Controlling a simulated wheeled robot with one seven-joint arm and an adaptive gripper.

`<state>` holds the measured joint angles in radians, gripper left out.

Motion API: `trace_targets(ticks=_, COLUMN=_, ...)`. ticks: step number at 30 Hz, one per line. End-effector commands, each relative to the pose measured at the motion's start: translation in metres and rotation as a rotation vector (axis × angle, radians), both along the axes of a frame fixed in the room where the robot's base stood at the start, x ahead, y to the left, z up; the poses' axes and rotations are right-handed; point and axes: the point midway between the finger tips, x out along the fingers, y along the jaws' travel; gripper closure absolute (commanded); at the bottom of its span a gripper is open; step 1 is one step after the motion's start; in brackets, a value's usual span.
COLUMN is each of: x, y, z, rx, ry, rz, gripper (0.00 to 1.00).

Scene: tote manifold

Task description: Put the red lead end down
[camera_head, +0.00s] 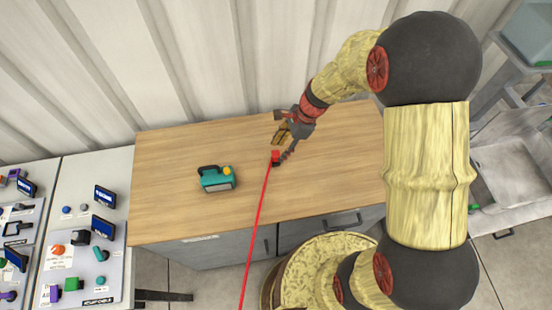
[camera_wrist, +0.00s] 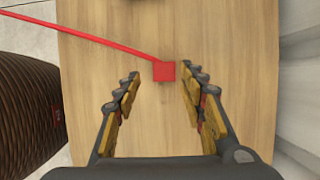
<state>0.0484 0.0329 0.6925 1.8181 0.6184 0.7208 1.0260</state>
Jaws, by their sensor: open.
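The red lead end (camera_head: 275,155) is a small red block on the wooden worktop, with the red lead (camera_head: 258,215) running from it toward the bottom of the head view. In the wrist view the red lead end (camera_wrist: 164,71) lies just beyond and between the fingertips, and the lead (camera_wrist: 95,37) runs off to the upper left. My gripper (camera_head: 283,147) is open, with a finger on each side and clear gaps to the block. In the wrist view my gripper (camera_wrist: 160,77) holds nothing.
The wooden worktop (camera_head: 170,150) is mostly clear. A teal device (camera_head: 216,179) with a black handle and yellow knob stands left of the lead end. Panels with labelled parts (camera_head: 85,260) stand at the left. A grey bin (camera_head: 510,180) is at the right.

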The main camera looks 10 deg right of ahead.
Motion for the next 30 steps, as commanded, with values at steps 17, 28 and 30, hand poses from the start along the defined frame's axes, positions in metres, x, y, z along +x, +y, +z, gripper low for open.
trace_targets(ticks=17, x=0.007, y=0.018, z=-0.051, rx=-0.002, ry=-0.004, rz=0.001, gripper=0.59)
trace_targets(ticks=28, x=0.006, y=0.018, z=-0.05, rx=-0.001, ry=-0.003, rz=0.001, gripper=0.73)
trace_targets(ticks=30, x=0.006, y=0.018, z=-0.05, rx=-0.001, ry=-0.003, rz=0.001, gripper=0.77)
